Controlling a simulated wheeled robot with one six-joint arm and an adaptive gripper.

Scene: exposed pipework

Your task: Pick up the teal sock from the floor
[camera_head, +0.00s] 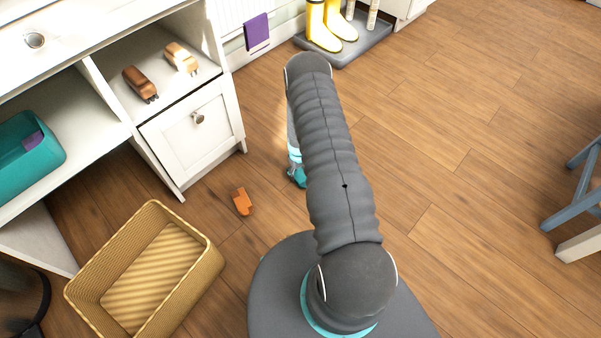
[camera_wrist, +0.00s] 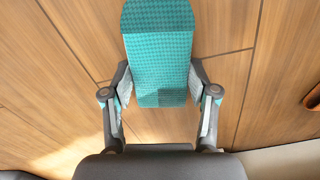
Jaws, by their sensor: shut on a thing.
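The teal sock (camera_wrist: 160,60) has a fine checked pattern and lies between the two fingers of my gripper (camera_wrist: 160,88) in the wrist view. The fingers press on its sides, so my gripper is shut on it. In the head view only a small bit of the teal sock (camera_head: 298,177) shows, to the left of my arm and low over the wood floor. My arm hides the rest of it. I cannot tell whether the sock still touches the floor.
An orange-brown toy (camera_head: 242,201) lies on the floor left of the sock. An empty-looking wicker basket (camera_head: 210,262) stands at lower left. A white cabinet (camera_head: 228,110) holds two toys and a teal bin (camera_head: 25,165). Yellow boots (camera_head: 320,28) stand on a grey tray at the back.

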